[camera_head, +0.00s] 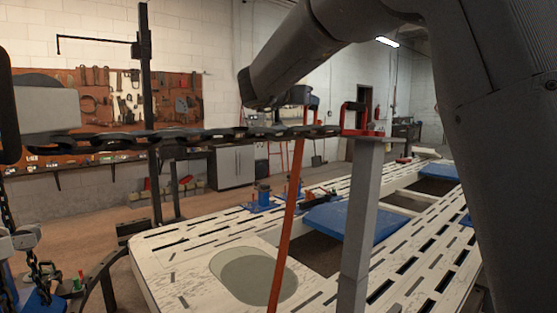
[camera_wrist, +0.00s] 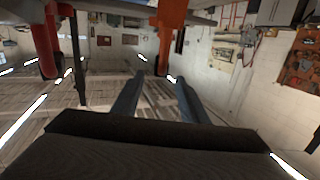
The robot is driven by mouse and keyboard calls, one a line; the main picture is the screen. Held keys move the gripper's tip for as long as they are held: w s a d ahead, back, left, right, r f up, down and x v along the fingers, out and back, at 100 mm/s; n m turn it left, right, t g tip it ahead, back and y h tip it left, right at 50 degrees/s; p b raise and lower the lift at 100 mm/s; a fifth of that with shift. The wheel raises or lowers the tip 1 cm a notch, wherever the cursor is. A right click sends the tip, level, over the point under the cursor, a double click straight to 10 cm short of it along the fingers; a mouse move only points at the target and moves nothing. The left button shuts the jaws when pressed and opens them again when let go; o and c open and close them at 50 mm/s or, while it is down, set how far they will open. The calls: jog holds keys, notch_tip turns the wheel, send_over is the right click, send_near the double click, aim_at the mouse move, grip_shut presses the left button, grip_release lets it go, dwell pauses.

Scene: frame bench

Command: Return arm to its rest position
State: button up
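My arm (camera_head: 310,45) is raised across the top of the head view, above the bench, with its dark end segment at the upper middle. My gripper's fingers cannot be made out clearly there. In the wrist view my gripper (camera_wrist: 157,90) shows two grey-blue fingers spread apart, with nothing held between them. The wrist picture is upside down, with ceiling lights low in it and the tool wall at the right.
A white slotted frame bench (camera_head: 190,265) fills the lower middle, with blue plates (camera_head: 350,222). An orange bar (camera_head: 287,215) and a grey post (camera_head: 358,220) rise before it. A dark chain (camera_head: 200,135) runs level across the left. A tool board (camera_head: 80,110) hangs behind.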

jog(key=s+a+n+t+y+p, duration=0.1)
jog(key=s+a+t+y+p, duration=0.15)
jog(key=a+y, duration=0.2)
jog(key=s+d+f+n+g+y+b, duration=0.1)
jog(key=s+f+n+g+y+b, duration=0.3)
jog(key=f, duration=1.2)
jog(key=s+d+f+n+g+y+b, duration=0.1)
jog(key=s+f+g+y, duration=0.35)
jog(key=f, duration=1.05)
jog(key=s+d+f+g+h+b, duration=0.1)
jog(key=s+d+f+g, duration=0.2)
jog(key=s+f, duration=0.7)
jog(key=s+d+f+n+g+h+b, duration=0.1)
jog(key=s+d+f+g, duration=0.3)
jog(key=s+f, duration=0.7)
jog(key=s+h, duration=0.1)
jog(key=s, duration=0.6)
jog(key=shift+d+f+h, duration=0.3)
jog(key=shift+d, duration=0.05)
jog(key=shift+w, duration=0.1)
jog(key=shift+c, duration=0.5)
